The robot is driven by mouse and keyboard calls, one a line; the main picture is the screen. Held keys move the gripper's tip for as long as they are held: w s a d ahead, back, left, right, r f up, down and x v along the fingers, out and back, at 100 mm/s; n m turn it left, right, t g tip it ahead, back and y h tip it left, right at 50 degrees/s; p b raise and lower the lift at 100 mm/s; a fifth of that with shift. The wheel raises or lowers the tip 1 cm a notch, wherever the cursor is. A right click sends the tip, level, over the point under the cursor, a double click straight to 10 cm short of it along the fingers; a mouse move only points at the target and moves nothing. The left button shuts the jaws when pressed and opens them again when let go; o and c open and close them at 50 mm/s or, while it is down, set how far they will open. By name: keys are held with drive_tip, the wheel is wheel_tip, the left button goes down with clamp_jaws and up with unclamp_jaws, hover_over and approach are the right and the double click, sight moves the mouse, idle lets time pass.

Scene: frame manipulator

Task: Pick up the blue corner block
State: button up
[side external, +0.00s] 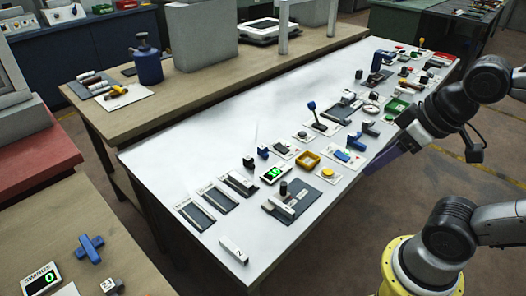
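Several small blue pieces lie on the white table (215,135), and I cannot tell for certain which is the blue corner block. Blue blocks (349,156) sit on a white plate nearer the right edge, and a small blue piece (263,153) is near the middle. My gripper (382,160) appears as a purple-grey part at the table's right edge, beside the plate with blue blocks. Its fingers are not clear, so its opening and any contact are hidden from me.
Several fixtures crowd the table's right side, including a yellow square frame (306,160), a green-lit display (275,174) and a joystick (316,116). The table's left half is mostly bare. A blue cross-shaped piece (90,248) lies on the wooden table (122,257) at lower left.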

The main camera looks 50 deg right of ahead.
drive_tip(key=o, duration=0.4)
